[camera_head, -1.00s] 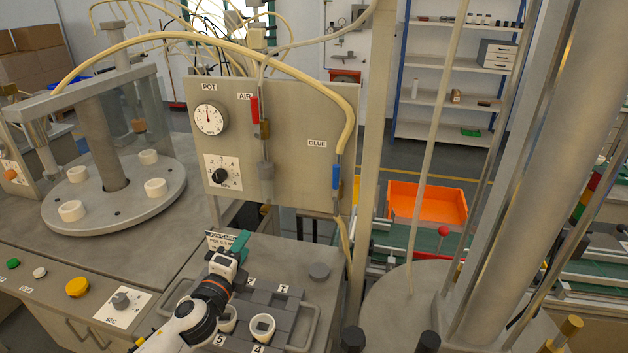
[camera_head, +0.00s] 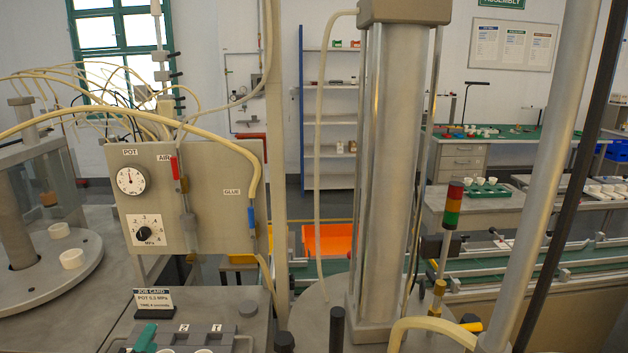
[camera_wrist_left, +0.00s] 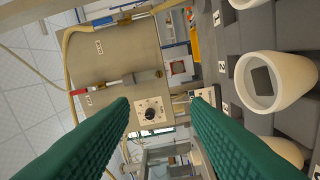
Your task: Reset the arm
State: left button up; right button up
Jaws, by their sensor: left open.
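My left gripper (camera_head: 145,338) shows only as a green finger at the bottom edge of the head view, in front of the job card (camera_head: 153,300) and beside the grey numbered tray (camera_head: 228,341). In the left wrist view its two green fingers (camera_wrist_left: 160,103) stand wide apart with nothing between them. A white cup (camera_wrist_left: 301,75) sits in the tray to their right, with part of another below it. The rest of my left arm is below the head view. My right gripper is not in view.
The pot and glue panel (camera_head: 200,215) with its gauge (camera_head: 131,180) and hoses stands behind the tray. A round turntable (camera_head: 40,275) with white cups is at left. A tall metal column (camera_head: 385,170) stands right of the tray. An orange bin (camera_head: 328,240) is beyond.

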pick_arm(q)
jog(key=s+d+f+n+g+y, duration=0.1)
jog(key=s+d+f+n+g, duration=0.1)
jog(key=s+f+n+g, duration=0.35)
jog(key=s+d+f+n+g+y, duration=0.1)
jog(key=s+d+f+n+g, duration=0.2)
jog(key=s+f+n, duration=0.35)
jog(key=s+d+f+n+g+h, duration=0.1)
jog(key=s+d+n+g+h, duration=0.2)
jog(key=s, duration=0.6)
jog(key=s+d+f+n+g, duration=0.1)
jog(key=s+d+n+g, duration=0.25)
jog(key=s, duration=0.55)
notch_tip(320, 180, down, 25)
jog(key=s+a+f+m+g, duration=0.1)
jog(key=s+a+f+g, duration=0.1)
jog(key=s+f, duration=1.4)
jog(key=shift+s+a+f, duration=0.15)
jog(key=shift+s+f, duration=0.25)
jog(key=shift+s, duration=0.35)
jog(key=shift+c, duration=0.7)
jog(key=shift+s, duration=0.15)
